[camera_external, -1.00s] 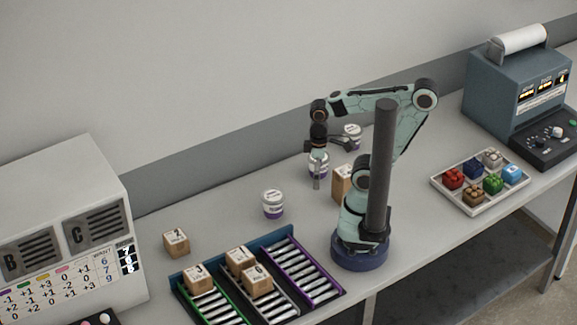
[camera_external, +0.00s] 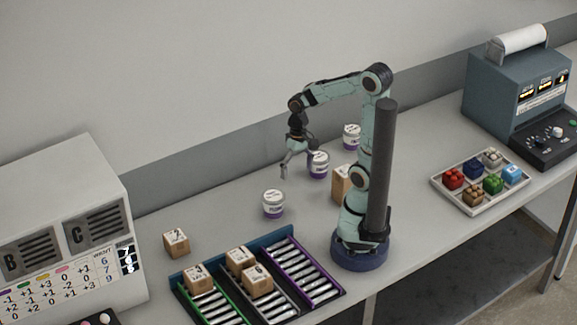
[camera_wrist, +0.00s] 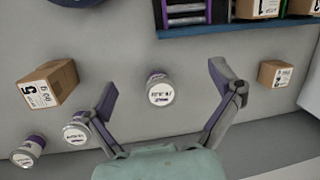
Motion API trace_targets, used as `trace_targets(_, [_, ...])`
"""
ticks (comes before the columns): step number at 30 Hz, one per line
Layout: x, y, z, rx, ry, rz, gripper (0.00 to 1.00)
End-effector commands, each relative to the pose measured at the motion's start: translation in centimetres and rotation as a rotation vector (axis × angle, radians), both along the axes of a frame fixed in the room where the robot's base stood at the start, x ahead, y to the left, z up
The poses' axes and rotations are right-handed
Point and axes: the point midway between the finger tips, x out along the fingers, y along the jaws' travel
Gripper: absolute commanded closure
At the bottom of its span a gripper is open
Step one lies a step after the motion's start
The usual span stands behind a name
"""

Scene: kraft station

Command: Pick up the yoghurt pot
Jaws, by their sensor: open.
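Three white-and-purple yoghurt pots stand upright on the grey table: a front-left pot (camera_external: 273,204), a middle pot (camera_external: 318,166) and a back pot (camera_external: 352,138). My gripper (camera_external: 299,163) is open and empty, above the table, behind and to the right of the front-left pot and close to the middle pot in the picture. In the wrist view, one pot (camera_wrist: 160,91) appears between the spread fingers of my gripper (camera_wrist: 163,83), touching neither. Two more pots, one near the left finger (camera_wrist: 76,133) and one farther left (camera_wrist: 28,152), show there. Their labels are too small to read surely.
A cardboard box (camera_external: 342,184) stands beside the middle pot, and another (camera_external: 176,243) at left. A rack (camera_external: 290,238) with coloured lanes holds several boxes in front. A tray of coloured blocks (camera_external: 440,182) lies at right. The table around the front-left pot is clear.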

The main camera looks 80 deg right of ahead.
Motion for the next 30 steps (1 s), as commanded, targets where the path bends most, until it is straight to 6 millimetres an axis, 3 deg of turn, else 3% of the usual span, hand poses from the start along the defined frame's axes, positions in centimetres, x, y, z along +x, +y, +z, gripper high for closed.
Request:
trace_targets(4, [2.3,-5.8,-3.8,0.178,0.045,-0.518,0.09])
trace_targets(9, [2.6,-12.9,-8.0,0.462,0.041,-1.125,0.09])
trace_targets(15, [0.0,-21.5,-11.7,0.911,-0.04,-1.796,0.09])
trace_targets(18, [-2.5,-24.9,-13.2,1.072,-0.113,-1.996,0.09])
trace_targets(24, [-5.3,-27.9,-14.5,1.241,-0.199,-2.175,0.09])
trace_targets(30, [-3.5,-28.1,-15.7,1.241,-0.206,-2.179,0.09])
